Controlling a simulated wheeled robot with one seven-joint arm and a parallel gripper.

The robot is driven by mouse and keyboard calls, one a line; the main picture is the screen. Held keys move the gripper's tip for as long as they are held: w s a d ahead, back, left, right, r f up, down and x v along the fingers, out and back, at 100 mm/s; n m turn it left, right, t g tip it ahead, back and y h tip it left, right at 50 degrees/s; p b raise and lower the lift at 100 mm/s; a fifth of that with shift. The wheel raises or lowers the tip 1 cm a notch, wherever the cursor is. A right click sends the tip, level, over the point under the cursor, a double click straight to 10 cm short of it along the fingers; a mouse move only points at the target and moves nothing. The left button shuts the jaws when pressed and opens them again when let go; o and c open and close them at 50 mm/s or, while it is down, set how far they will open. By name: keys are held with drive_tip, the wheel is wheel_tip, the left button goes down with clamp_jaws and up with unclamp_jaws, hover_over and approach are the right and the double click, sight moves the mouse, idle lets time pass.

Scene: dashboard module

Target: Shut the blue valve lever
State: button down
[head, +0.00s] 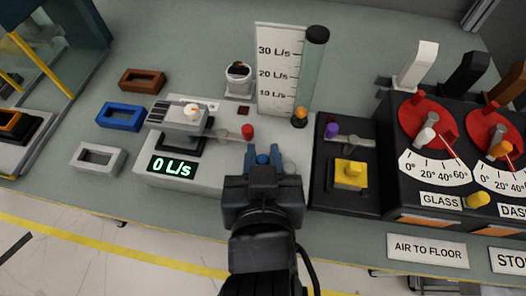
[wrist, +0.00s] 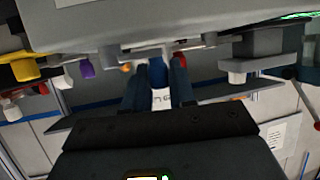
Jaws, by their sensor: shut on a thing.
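The blue valve lever (head: 262,159) is at the front right of the grey flow module, near its edge. Only its blue end shows between my fingers in the head view; the rest is hidden. My gripper (head: 263,156) is shut on it. In the wrist view the blue lever end (wrist: 157,71) sits between the two fingers of my gripper (wrist: 158,78). The module's display (head: 172,166) reads 0 L/s in green.
A red-knobbed lever (head: 247,132) stands just behind my gripper on the same module. A black box with a yellow knob (head: 351,172) and a purple knob (head: 332,131) is close on the right. A clear tube (head: 311,70) stands behind.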

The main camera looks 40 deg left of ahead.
drive_tip(key=shift+w+a+m+t+h+p, duration=0.15)
drive_tip(key=shift+m+t+h, duration=0.2)
drive_tip(key=shift+m+h, duration=0.2)
drive_tip(key=shift+w+a+m+t+h+p, duration=0.1)
drive_tip(key=shift+w+m+t+h+p, duration=0.05)
drive_tip(key=shift+m+t+h, duration=0.3)
drive_tip(key=c, duration=1)
unclamp_jaws()
